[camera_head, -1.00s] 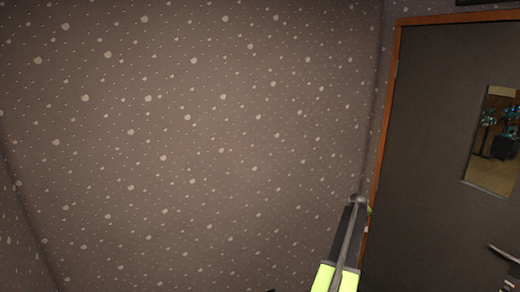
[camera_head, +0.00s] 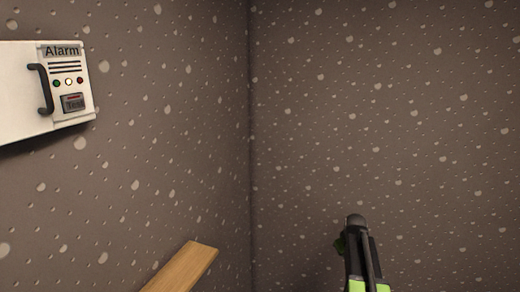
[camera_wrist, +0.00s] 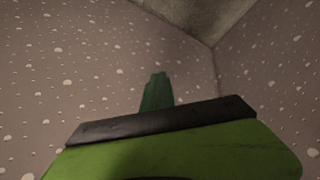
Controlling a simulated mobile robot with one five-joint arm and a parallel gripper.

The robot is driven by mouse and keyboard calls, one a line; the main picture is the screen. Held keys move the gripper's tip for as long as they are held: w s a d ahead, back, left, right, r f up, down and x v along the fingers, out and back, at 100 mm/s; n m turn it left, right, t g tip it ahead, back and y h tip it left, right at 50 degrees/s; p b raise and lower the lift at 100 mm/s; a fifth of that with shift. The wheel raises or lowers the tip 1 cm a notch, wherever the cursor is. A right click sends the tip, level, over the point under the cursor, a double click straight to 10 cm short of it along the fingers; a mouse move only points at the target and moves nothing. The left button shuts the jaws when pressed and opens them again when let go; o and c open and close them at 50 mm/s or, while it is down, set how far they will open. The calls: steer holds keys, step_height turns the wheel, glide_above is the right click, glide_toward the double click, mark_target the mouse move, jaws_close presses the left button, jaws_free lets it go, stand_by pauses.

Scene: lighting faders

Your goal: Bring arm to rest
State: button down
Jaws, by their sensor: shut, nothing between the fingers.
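My arm (camera_head: 362,262), black with lime-green parts, rises from the bottom edge of the head view, right of centre. A small dark green part shows at its left side near the top. In the wrist view my gripper (camera_wrist: 157,76) shows as dark green fingers close together beyond a black bar and a lime-green body. It is shut with nothing held, and it points toward speckled walls and a ceiling corner. No object touches it.
A white alarm box (camera_head: 68,90) with a black handle and small lights is on the left wall. A wooden board or edge (camera_head: 182,268) shows at the bottom left. Speckled brown walls meet in a corner (camera_head: 250,150). The space around my arm looks clear.

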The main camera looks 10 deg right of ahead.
steer(key=s+a+f+n+g+y+b, duration=0.1)
steer(key=s+a+f, duration=0.15)
steer(key=a, duration=1.15)
steer(key=s+a+f+n+g+y+b, duration=0.1)
steer(key=s+a, duration=0.2)
steer(key=a, duration=1.2)
steer(key=s+a+f+m+g, duration=0.1)
steer(key=s+a+m+g, duration=0.1)
steer(key=s, duration=1)
steer(key=shift+a+m+g, duration=0.3)
steer(key=shift+a+m, duration=0.25)
steer(key=shift+m, duration=0.05)
steer(key=c, duration=2.2)
jaws_free()
steer(key=shift+f, duration=0.1)
steer(key=c, duration=1.5)
jaws_free()
steer(key=shift+w, duration=0.1)
steer(key=shift+o, duration=0.5)
steer(key=shift+d, duration=0.1)
